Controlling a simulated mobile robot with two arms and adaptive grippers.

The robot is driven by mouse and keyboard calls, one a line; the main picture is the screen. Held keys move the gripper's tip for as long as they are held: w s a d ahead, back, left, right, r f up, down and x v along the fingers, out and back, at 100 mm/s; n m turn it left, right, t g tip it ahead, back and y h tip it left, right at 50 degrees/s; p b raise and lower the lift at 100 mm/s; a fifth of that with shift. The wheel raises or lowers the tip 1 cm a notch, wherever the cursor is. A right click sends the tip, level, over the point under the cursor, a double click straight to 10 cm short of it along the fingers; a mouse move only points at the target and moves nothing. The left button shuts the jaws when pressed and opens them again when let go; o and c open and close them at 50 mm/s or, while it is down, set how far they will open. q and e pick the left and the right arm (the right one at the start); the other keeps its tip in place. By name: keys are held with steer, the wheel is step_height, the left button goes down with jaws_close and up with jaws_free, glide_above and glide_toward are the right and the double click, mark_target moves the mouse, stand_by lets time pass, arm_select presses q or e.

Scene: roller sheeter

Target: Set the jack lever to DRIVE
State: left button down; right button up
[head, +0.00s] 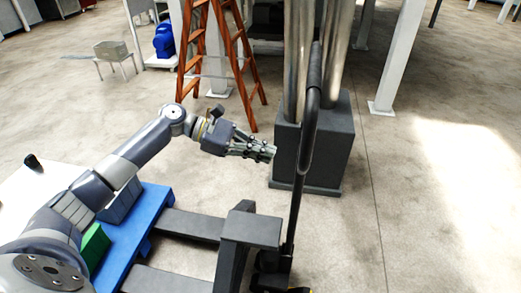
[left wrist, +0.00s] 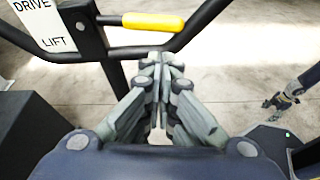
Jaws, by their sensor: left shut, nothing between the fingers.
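The jack lever (left wrist: 153,21) has a yellow grip and lies nearly level across the dark handle frame in the left wrist view. A white label (left wrist: 45,22) left of it reads DRIVE above and LIFT below; I cannot tell which setting the lever is at. My left gripper (left wrist: 160,72) is shut and empty, its tips just below the lever in that picture and seemingly apart from it. In the head view my left gripper (head: 268,151) points right toward the pallet jack's upright handle (head: 311,110). What seems to be my right gripper (left wrist: 275,102) shows small at the right; its jaws are unclear.
The jack's dark forks and body (head: 248,232) stand below the handle. A blue pallet (head: 150,225) is under my left arm. A dark block (head: 330,150) with metal columns stands behind the handle, an orange ladder (head: 198,50) farther back. Floor at right is clear.

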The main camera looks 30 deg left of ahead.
arm_select(q)
steer(key=p+x, duration=0.1)
steer(key=x, duration=0.5)
steer(key=shift+d, duration=0.2)
steer(key=shift+s+d+r+n+g+p, duration=0.1)
steer(key=shift+s+r+n+g+p, duration=0.4)
steer(key=shift+p, duration=1.25)
steer(key=shift+w+r+n+t+p, duration=0.15)
steer(key=shift+r+p, duration=0.7)
steer(key=shift+p, duration=0.85)
steer(key=shift+s+d+r+n+g+p, duration=0.1)
steer(key=shift+r+n+g+p, duration=0.4)
steer(key=shift+p, duration=1.25)
steer(key=shift+a+r+t, duration=0.1)
steer(key=shift+r+t, duration=0.1)
steer(key=shift+t, duration=0.05)
